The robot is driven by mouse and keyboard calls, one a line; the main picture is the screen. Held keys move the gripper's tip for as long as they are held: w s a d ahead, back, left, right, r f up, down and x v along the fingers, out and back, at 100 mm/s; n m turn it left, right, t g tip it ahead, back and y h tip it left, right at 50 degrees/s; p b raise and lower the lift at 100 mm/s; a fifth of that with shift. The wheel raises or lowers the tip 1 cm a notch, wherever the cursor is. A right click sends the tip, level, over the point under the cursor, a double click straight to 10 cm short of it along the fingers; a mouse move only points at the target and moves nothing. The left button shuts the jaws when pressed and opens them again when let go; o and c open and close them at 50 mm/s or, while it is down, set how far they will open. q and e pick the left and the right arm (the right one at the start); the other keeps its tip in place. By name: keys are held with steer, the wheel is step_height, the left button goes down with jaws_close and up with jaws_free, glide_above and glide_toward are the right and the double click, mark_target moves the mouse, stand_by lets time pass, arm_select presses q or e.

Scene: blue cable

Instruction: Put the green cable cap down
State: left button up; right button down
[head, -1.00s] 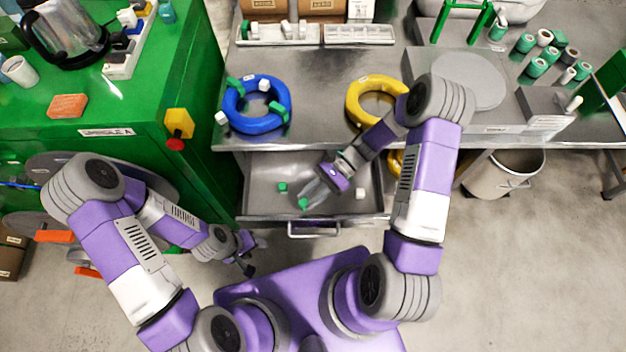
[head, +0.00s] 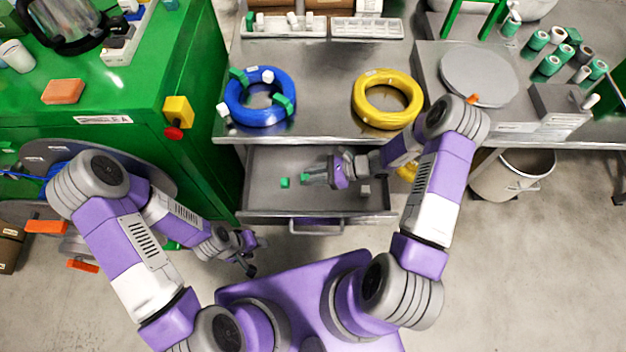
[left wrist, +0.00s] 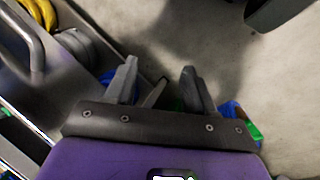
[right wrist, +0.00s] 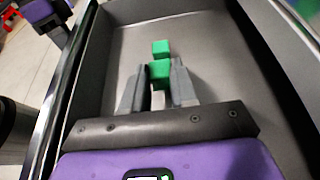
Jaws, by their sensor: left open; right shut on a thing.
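My right gripper (head: 308,178) is inside the open drawer (head: 265,205), shut on a green cable cap. The held cap (right wrist: 160,74) shows between the fingertips in the right wrist view. I cannot tell if it touches the drawer floor. A second green cap (head: 285,183) lies on the drawer floor just beyond the fingertips and also shows in the right wrist view (right wrist: 160,47). A white cap (head: 365,191) lies in the drawer's right part. My left gripper (head: 247,262) is open and empty, left of the drawer's front; its spread fingers show in the left wrist view (left wrist: 158,85).
On the bench above the drawer lie a blue cable coil (head: 236,102) with green and white caps on it and a yellow coil (head: 360,106). A green cabinet (head: 205,120) stands left. The drawer's left part has free floor.

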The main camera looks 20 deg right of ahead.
steer(key=shift+f+b, duration=0.3)
steer(key=shift+f, duration=1.05)
steer(key=shift+f, duration=0.15)
steer(key=c, duration=0.9)
jaws_free()
steer(key=shift+d+r, duration=0.2)
steer(key=shift+r, duration=0.1)
steer(key=p+v, duration=0.2)
steer(key=v, duration=0.9)
steer(key=shift+s+d+p, duration=0.15)
steer(key=shift+d+p, duration=0.2)
